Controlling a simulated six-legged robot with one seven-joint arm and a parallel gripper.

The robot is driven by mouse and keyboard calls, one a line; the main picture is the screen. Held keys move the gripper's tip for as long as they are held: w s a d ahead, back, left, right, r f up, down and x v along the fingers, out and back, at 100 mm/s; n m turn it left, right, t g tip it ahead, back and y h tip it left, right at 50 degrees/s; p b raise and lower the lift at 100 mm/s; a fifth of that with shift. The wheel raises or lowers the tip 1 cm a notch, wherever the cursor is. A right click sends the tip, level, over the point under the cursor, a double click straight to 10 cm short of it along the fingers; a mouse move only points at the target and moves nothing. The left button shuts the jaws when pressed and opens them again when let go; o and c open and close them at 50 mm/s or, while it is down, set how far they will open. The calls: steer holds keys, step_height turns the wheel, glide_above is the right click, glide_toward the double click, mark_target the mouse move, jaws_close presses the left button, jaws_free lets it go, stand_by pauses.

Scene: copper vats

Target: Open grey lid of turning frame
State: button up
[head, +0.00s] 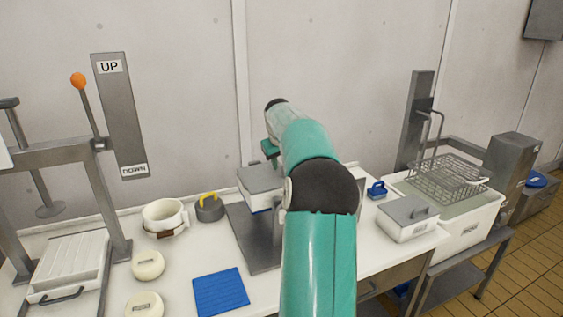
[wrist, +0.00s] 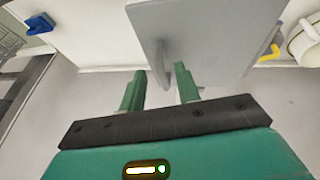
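The turning frame (head: 250,235) stands on the bench behind my arm, with a grey flat base. Its grey lid (head: 258,178) lies on top of a box in it, and my arm hides its right part. In the wrist view the grey lid (wrist: 215,35) fills the upper middle, with an upright grey handle (wrist: 163,55) on it. My gripper (wrist: 160,73) is open, its two green fingers apart. The handle is in line with the gap between the fingertips; I cannot tell whether it is between them. In the head view my gripper (head: 268,150) is mostly hidden, above the lid.
Another grey-lidded box (head: 407,222) stands at right, beside a blue-handled item (head: 377,189) and a wire basket (head: 447,178). At left are a white pot (head: 163,214), a yellow-handled weight (head: 209,206), round cheeses (head: 147,265) and a blue mat (head: 220,292). The wall is close behind.

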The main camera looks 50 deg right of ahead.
steer(key=shift+w+d+f, duration=0.1)
steer(key=shift+w+f, duration=0.05)
steer(key=shift+f, duration=0.05)
steer(key=shift+c, duration=0.3)
jaws_close()
steer(key=shift+r, duration=0.1)
